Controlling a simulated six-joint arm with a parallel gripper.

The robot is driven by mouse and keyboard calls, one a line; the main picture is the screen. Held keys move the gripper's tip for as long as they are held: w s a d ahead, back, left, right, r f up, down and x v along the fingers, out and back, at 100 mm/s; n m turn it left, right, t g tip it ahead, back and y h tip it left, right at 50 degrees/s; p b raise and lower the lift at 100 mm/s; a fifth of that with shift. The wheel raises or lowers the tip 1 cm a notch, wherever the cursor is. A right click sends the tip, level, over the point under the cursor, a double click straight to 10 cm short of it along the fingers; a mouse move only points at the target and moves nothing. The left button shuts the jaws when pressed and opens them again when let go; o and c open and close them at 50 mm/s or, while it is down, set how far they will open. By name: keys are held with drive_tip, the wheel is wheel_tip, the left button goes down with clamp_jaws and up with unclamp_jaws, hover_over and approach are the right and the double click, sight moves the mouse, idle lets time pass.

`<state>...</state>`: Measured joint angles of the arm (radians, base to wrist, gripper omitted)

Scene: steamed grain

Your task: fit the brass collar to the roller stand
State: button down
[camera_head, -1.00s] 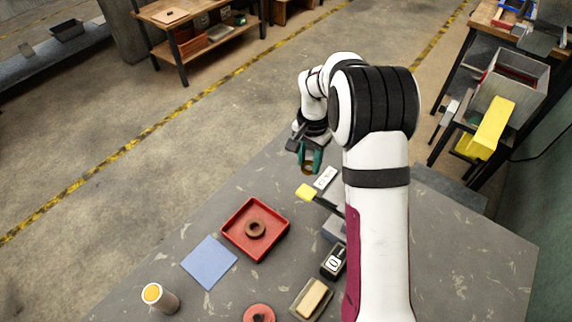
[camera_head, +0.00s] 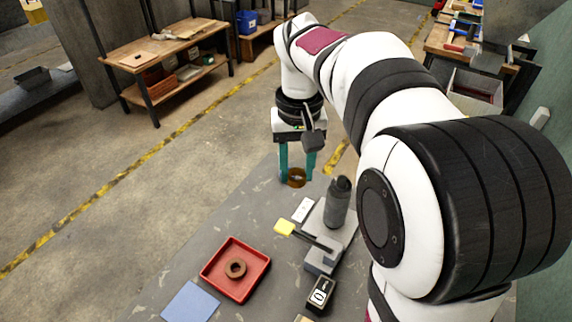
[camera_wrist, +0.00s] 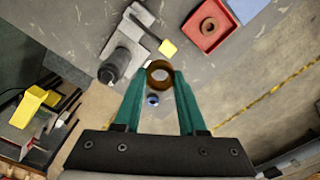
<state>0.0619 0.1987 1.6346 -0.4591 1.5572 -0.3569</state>
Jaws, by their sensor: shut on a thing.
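The brass collar (camera_head: 297,178) is a short brown-gold ring. My gripper (camera_head: 298,172) is shut on it, with one teal finger on each side, and holds it at the far end of the table. The collar also shows at the fingertips in the wrist view (camera_wrist: 159,74), its opening visible. What seems to be the roller stand (camera_head: 325,249) is a grey base with an upright dark grey cylinder (camera_head: 338,203) and a yellow-tipped arm (camera_head: 285,228). In the wrist view the cylinder (camera_wrist: 114,68) is left of the collar, apart from it.
A red tray (camera_head: 208,272) with a brown ring (camera_head: 235,267) inside stands left of the stand. A blue sheet (camera_head: 190,303), a white card (camera_head: 302,210) and a dark box with a label (camera_head: 321,292) lie nearby. Grey tabletop between tray and stand is mostly clear.

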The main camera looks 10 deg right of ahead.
sight(343, 177)
drive_tip(key=w+d+m, duration=0.1)
drive_tip(key=d+m, duration=0.1)
drive_tip(key=d, duration=0.2)
drive_tip(key=w+d+f+m, duration=0.1)
drive_tip(key=w+d+m, duration=0.1)
drive_tip(key=d, duration=0.2)
drive_tip(key=w+d+m, duration=0.2)
drive_tip(key=d+m, duration=0.1)
drive_tip(key=d, duration=0.1)
drive_tip(key=shift+f, duration=0.4)
drive_tip(key=shift+d+f, duration=0.2)
drive_tip(key=shift+d, duration=0.05)
drive_tip(key=shift+f, duration=2.25)
drive_tip(key=shift+f, duration=0.1)
drive_tip(key=shift+f, duration=0.35)
drive_tip(key=shift+f, duration=0.95)
drive_tip(key=shift+c, duration=2)
unclamp_jaws()
